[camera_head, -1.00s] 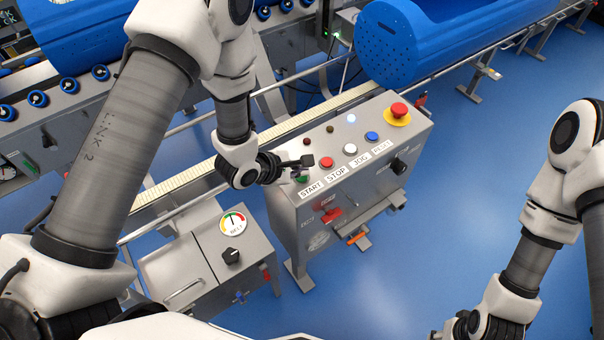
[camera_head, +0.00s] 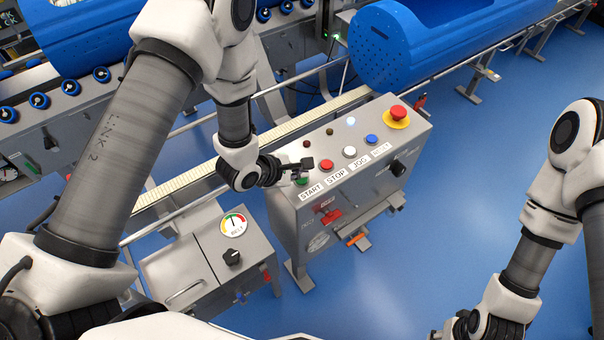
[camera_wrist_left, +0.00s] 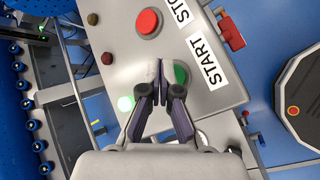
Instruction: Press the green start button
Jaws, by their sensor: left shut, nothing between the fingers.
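The green start button (camera_head: 302,181) is at the left end of the sloped control panel (camera_head: 318,199), behind the START label. It is partly hidden by my left gripper in the head view. In the left wrist view the green button (camera_wrist_left: 180,74) lies just right of my fingertips. My left gripper (camera_head: 300,166) is shut and empty, right at the button; its fingertips (camera_wrist_left: 158,68) look beside the button's left edge. I cannot tell whether they touch the panel. My right arm is at the lower right, and its fingers are not clearly seen.
A red STOP button (camera_head: 326,164), white JOG button (camera_head: 349,152), blue button (camera_head: 371,139) and red emergency button (camera_head: 398,112) line the panel. A gauge box (camera_head: 208,262) stands left; blue floor is clear at right.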

